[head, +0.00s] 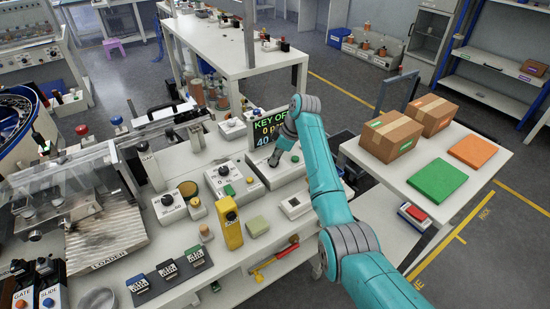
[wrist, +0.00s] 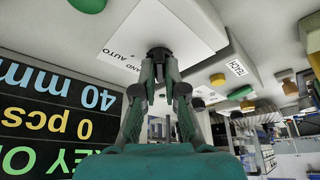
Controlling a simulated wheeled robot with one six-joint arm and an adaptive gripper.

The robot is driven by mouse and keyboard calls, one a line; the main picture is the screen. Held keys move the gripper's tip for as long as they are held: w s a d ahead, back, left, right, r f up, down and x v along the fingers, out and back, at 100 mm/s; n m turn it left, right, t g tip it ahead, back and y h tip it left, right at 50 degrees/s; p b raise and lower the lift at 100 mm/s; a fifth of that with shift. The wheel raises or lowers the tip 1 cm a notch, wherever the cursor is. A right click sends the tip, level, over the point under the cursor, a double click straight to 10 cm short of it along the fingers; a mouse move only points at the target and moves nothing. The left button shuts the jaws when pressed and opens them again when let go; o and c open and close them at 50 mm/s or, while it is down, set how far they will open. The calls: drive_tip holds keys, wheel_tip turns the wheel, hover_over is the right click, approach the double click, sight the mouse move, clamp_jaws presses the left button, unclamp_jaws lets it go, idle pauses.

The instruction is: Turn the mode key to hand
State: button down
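The mode key (wrist: 160,53) is a small dark knob on a white panel (wrist: 186,28). In the wrist view the panel is lettered HAND and AUTO, upside down. My gripper (wrist: 161,70) has its two fingertips close together at the key, one on each side, and looks shut on it. The fingertips hide part of the key, so its exact angle is unclear. In the head view my gripper (head: 274,162) is low over the grey-white control box (head: 284,173), and the arm partly covers the box.
A black display (head: 266,128) behind the box shows KEY OF, 0 pcs and 40 mm, partly cut off. To the left stand a box with a green button (head: 229,190) and a yellow pendant (head: 229,222). Cardboard boxes (head: 391,134) stand on the right table.

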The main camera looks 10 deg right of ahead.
drive_tip(key=shift+m, duration=0.3)
drive_tip(key=m+t, duration=0.1)
drive_tip(key=m, duration=0.2)
drive_tip(key=shift+s+a+f+m+h, duration=0.1)
drive_tip(key=shift+m+h, duration=0.2)
drive_tip(key=shift+h, duration=0.1)
drive_tip(key=shift+a+m+t+h, duration=0.1)
drive_tip(key=shift+m+t+h, duration=0.25)
drive_tip(key=shift+m, duration=0.75)
drive_tip(key=shift+m+t+h, duration=0.25)
drive_tip(key=shift+m+h, duration=0.1)
drive_tip(key=shift+m, duration=0.75)
drive_tip(key=c, duration=1.2)
unclamp_jaws()
drive_tip(key=shift+c, duration=0.2)
drive_tip(key=shift+r, duration=0.2)
drive_tip(key=v, duration=1.1)
drive_tip(key=shift+s+r, duration=0.3)
drive_tip(key=shift+s, duration=0.05)
